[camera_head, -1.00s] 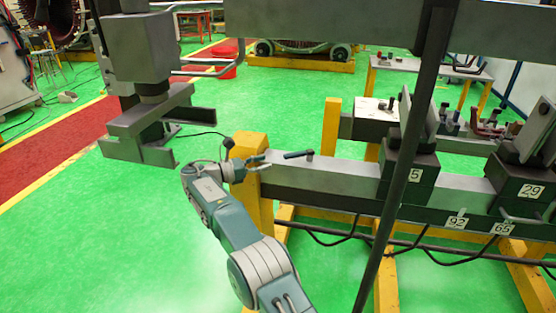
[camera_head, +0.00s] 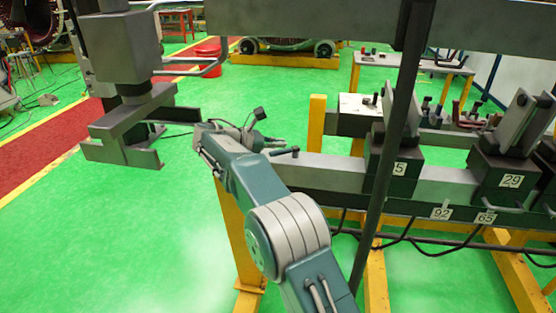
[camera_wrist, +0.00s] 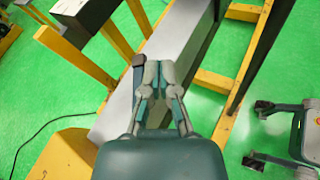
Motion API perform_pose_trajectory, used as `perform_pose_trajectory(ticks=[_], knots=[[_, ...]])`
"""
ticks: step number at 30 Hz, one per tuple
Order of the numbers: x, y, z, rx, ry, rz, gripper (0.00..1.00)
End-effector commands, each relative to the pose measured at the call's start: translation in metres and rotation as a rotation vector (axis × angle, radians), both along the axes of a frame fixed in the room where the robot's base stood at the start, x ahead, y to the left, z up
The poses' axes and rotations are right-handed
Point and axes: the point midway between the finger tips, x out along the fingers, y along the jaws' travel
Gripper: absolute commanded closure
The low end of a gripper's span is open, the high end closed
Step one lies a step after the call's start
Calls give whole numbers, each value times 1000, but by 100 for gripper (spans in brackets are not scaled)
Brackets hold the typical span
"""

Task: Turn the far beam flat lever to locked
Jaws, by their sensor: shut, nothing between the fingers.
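A short dark lever (camera_head: 284,151) stands on top of the left end of the grey beam (camera_head: 335,169). It also shows as a dark handle (camera_wrist: 138,61) in the wrist view, over the pale beam top (camera_wrist: 118,112). My gripper (camera_wrist: 159,70) is shut and empty, with its fingertips just to the right of the lever. Whether they touch it, I cannot tell. In the head view my gripper (camera_head: 276,141) is small and close beside the lever, and my forearm hides the beam's end. The lever's pivot is partly hidden by the fingers.
Dark blocks labelled 5 (camera_head: 391,170) and 29 (camera_head: 503,178) sit farther right on the beam. A dark vertical pole (camera_head: 394,160) crosses the head view. A yellow post (camera_head: 316,135) stands behind the beam. A grey machine (camera_head: 122,70) is at the left. Green floor between is clear.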

Motion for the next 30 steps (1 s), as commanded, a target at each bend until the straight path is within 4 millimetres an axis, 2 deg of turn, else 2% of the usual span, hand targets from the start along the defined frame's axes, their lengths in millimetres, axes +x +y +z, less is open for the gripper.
perform_pose_trajectory(ticks=[1, 6, 14, 21, 30], knots=[[-5, -16, 11, 50, -14, -19, 100], [-27, -56, 31, 227, -63, -80, 100], [-77, -112, 53, 497, -155, -204, 100], [-138, -154, 62, 744, -262, -350, 100], [-225, -187, 56, 1049, -420, -565, 100]])
